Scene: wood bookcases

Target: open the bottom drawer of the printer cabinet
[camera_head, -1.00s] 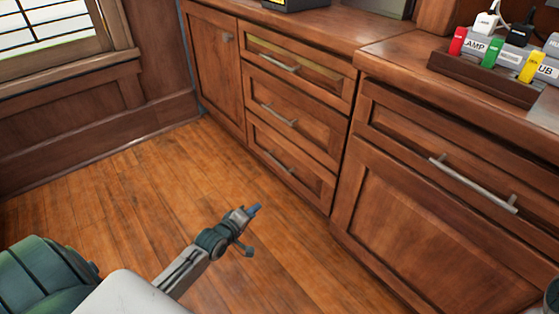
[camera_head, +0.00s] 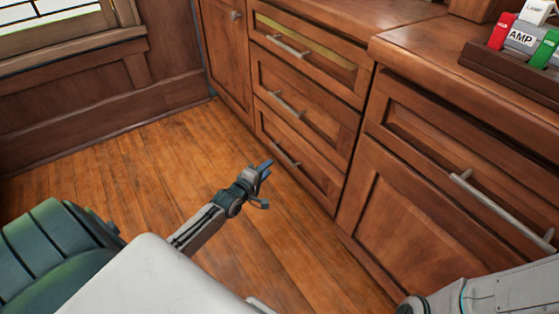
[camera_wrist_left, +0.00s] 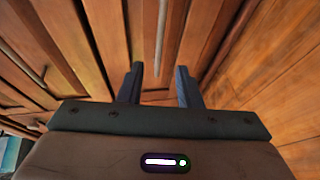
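The wood cabinet (camera_head: 258,148) has three stacked drawers, all shut. Its bottom drawer (camera_head: 318,180) is flush with the front and has a grey bar handle (camera_head: 286,155). In the left wrist view this handle (camera_wrist_left: 161,35) lies ahead, in line with the gap between the fingers. My left gripper (camera_head: 264,184) is open and empty, in front of the bottom drawer and apart from its handle. Its two fingers also show spread in the left wrist view (camera_wrist_left: 160,88). My right gripper is not clearly in view; only part of my right arm shows at the lower right.
The middle drawer handle (camera_head: 286,104) and top drawer handle (camera_head: 288,46) are above. A deeper cabinet (camera_head: 420,225) with a long handle (camera_head: 500,208) stands to the right. A dark rack (camera_head: 505,78) with labelled coloured blocks sits on it. Floor (camera_head: 120,165) to the left is clear.

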